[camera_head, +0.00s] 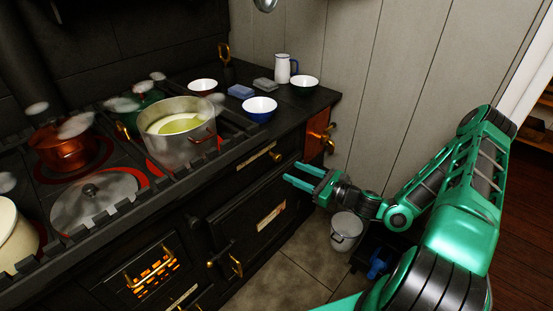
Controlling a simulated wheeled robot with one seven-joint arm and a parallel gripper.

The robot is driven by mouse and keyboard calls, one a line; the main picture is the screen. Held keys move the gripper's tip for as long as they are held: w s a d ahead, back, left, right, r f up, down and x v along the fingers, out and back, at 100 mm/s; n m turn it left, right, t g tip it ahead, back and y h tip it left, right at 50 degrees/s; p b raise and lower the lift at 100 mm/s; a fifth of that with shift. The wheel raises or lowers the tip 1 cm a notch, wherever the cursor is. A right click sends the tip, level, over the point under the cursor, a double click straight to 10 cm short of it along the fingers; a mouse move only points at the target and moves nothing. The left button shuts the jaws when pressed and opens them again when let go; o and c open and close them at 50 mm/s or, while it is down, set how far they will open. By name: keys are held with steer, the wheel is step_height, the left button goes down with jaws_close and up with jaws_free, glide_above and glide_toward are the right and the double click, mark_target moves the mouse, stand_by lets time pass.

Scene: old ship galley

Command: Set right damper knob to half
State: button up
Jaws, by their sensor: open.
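A small brass knob (275,156) sits on the upper front of the black stove (215,195), at the right end, beside a pale label plate (261,151). It looks like the right damper knob, but the label is too small to read and I cannot tell its setting. My gripper (291,172) is open and empty, its two green fingers pointing left toward the stove front. In the picture it is just below and right of the knob, apart from it. No second damper knob can be made out clearly.
A steel pot (179,137) of green soup stands on the stovetop above a raised rail. Bowls, including a blue one (260,109), and a white jug (284,68) stand at the back right. A brass tap (322,136) juts from the stove's right end. A bucket (346,232) stands on the floor below my gripper.

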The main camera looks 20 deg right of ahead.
mark_target(280, 158)
steer(key=w+a, duration=0.1)
steer(key=w, duration=0.2)
steer(key=w+a+m, duration=0.1)
steer(key=w, duration=0.2)
steer(key=w+a+m+t+h, duration=0.1)
steer(key=w+a, duration=0.1)
steer(key=w, duration=0.2)
steer(key=shift+w, duration=0.1)
